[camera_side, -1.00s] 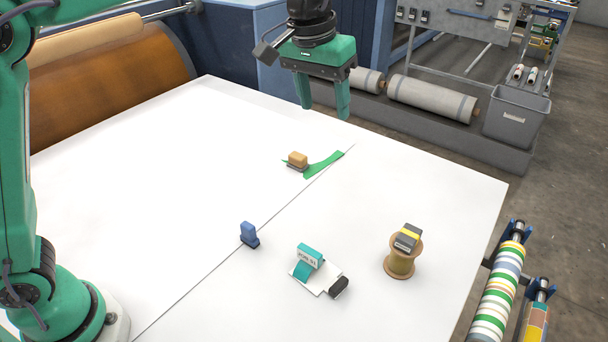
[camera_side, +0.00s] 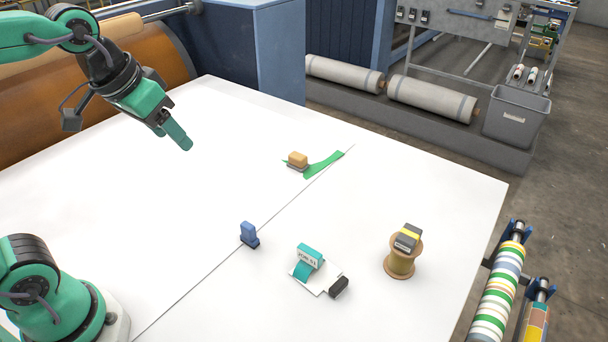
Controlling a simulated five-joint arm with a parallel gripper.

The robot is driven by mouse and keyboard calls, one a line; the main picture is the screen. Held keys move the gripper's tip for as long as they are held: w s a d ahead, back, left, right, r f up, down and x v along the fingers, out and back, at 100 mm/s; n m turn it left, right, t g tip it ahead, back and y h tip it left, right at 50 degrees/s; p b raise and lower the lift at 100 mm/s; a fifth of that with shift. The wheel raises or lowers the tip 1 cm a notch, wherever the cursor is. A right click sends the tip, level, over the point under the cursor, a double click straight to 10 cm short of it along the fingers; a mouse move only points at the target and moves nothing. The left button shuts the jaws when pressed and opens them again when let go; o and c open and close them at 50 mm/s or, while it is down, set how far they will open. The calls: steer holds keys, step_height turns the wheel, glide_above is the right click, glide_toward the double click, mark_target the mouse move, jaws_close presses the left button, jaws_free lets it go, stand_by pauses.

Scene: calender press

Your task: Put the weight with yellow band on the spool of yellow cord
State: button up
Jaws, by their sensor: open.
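The weight with yellow band (camera_side: 408,237) is a dark grey block with a yellow stripe. It rests, somewhat tilted in view, on top of the spool of yellow cord (camera_side: 400,264), which stands upright at the right of the white table (camera_side: 120,190). My gripper (camera_side: 184,143) is open and empty. It is raised above the far left part of the table, well away from the weight and the spool. One finger mostly hides the other.
A blue block (camera_side: 249,233) stands near the table's seam. A teal-labelled item (camera_side: 309,255) lies on a white card beside a small black block (camera_side: 339,287). A tan block (camera_side: 297,160) sits by a green strip (camera_side: 325,164). The table's left is clear.

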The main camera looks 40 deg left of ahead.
steer(key=s+a+f, duration=0.2)
steer(key=s+f, duration=0.2)
steer(key=s, duration=0.1)
steer(key=shift+a+f+t, duration=0.2)
steer(key=shift+t, duration=0.1)
steer(key=shift+s, duration=0.1)
stand_by(0.9)
